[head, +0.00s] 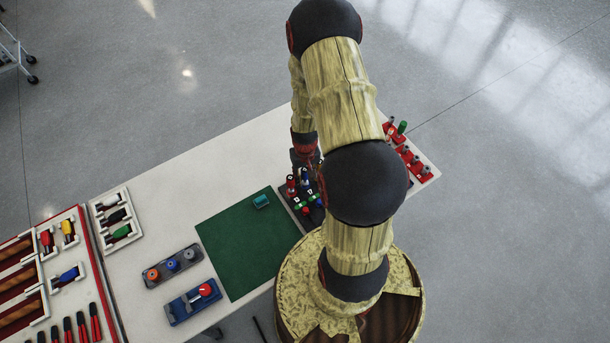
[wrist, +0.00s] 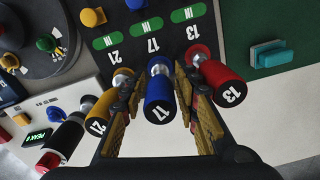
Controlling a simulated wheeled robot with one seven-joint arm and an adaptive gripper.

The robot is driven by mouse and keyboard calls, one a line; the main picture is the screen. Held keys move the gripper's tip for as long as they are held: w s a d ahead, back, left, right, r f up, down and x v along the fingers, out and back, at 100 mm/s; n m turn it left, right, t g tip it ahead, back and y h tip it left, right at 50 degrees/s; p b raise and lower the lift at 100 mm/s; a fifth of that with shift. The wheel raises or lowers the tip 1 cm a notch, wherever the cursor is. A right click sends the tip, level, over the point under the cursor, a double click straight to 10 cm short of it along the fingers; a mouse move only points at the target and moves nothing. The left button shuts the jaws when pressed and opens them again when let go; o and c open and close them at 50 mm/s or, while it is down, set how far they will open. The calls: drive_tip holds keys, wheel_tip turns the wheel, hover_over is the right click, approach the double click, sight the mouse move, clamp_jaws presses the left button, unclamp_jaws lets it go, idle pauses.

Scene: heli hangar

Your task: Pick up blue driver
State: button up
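The blue driver (wrist: 159,100), marked 17, stands in a dark rack (wrist: 150,30) between a yellow driver (wrist: 104,110) marked 21 and a red driver (wrist: 222,82) marked 13. My gripper (wrist: 161,80) is open, with one finger on each side of the blue handle. Narrow gaps show between the fingers and the handle. The right finger is close to the red driver, the left one close to the yellow driver. In the head view my arm hides part of the rack (head: 285,194).
A green mat (head: 235,245) with a teal block (head: 261,201) lies beside the rack. A black-handled tool (wrist: 62,140) stands near the yellow driver. Red trays and holders fill the table's left end. The white table (head: 200,180) is bare behind the mat.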

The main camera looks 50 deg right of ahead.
drive_tip(key=shift+c, duration=1.2)
clamp_jaws()
drive_tip(key=shift+r, duration=0.1)
